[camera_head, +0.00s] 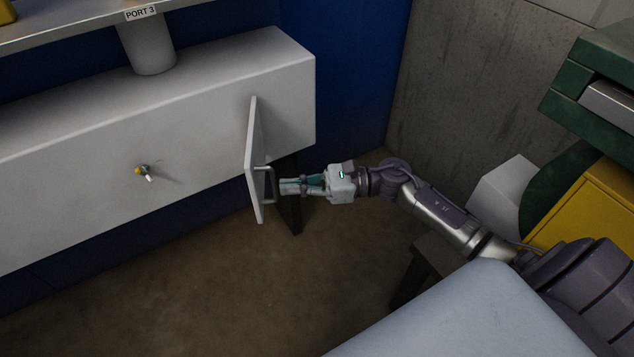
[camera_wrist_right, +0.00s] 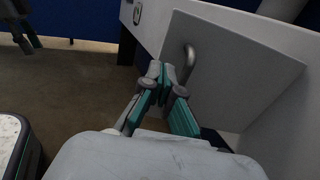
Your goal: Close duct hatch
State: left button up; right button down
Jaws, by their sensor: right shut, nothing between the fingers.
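The duct hatch (camera_head: 254,165) is a thin light-grey panel that stands swung open from the front of the long grey duct (camera_head: 200,115). A metal bar handle (camera_head: 268,182) is on the hatch's right-hand face. My right gripper (camera_head: 283,186) is shut and empty, its fingertips close beside the handle. In the right wrist view the hatch (camera_wrist_right: 235,75) fills the right side, and the fingertips (camera_wrist_right: 160,72) are just left of the handle (camera_wrist_right: 187,62). I cannot tell whether they touch.
A small latch with a yellow part (camera_head: 141,171) sticks out of the duct front, left of the hatch. A round pipe labelled PORT 3 (camera_head: 150,48) rises from the duct. A yellow cabinet (camera_head: 590,205) stands at the right. The brown floor in front of the duct is clear.

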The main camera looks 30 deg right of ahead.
aim_at(255, 189)
jog(key=x, duration=0.4)
jog(key=shift+w+a, duration=0.15)
jog(key=shift+a, duration=0.1)
pick_arm(q)
jog(key=shift+w+f, duration=0.15)
jog(key=shift+f, duration=0.35)
pick_arm(e)
jog(key=shift+w+a, duration=0.1)
jog(key=shift+a, duration=0.05)
jog(key=shift+a, duration=0.1)
